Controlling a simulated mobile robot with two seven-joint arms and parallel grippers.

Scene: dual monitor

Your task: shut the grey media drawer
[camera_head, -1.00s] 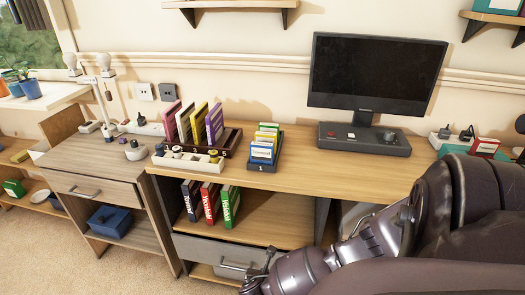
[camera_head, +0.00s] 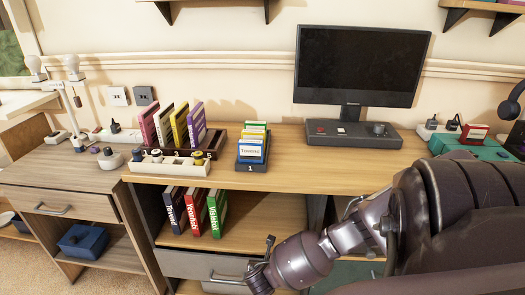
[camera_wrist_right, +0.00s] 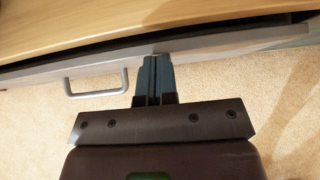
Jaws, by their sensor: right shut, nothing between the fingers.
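The grey media drawer (camera_head: 185,264) is in the lower part of the desk, below the shelf with the upright cases. Its bar handle (camera_head: 225,279) shows beside my right wrist. In the right wrist view the grey drawer front (camera_wrist_right: 215,46) runs across the picture with its handle (camera_wrist_right: 95,80) left of my fingers. A dark gap shows between the front and the wooden edge. My right gripper (camera_wrist_right: 155,60) is shut and empty, its fingertips at the drawer front, right of the handle; they seem to touch it. My left gripper is not in view.
Upright cases (camera_head: 195,212) stand on the shelf above the drawer. A monitor (camera_head: 360,65), a white organizer (camera_head: 166,167) and a card box (camera_head: 252,152) stand on the desktop. A wooden cabinet (camera_head: 60,204) adjoins on the left. Carpet (camera_wrist_right: 50,140) lies below the drawer.

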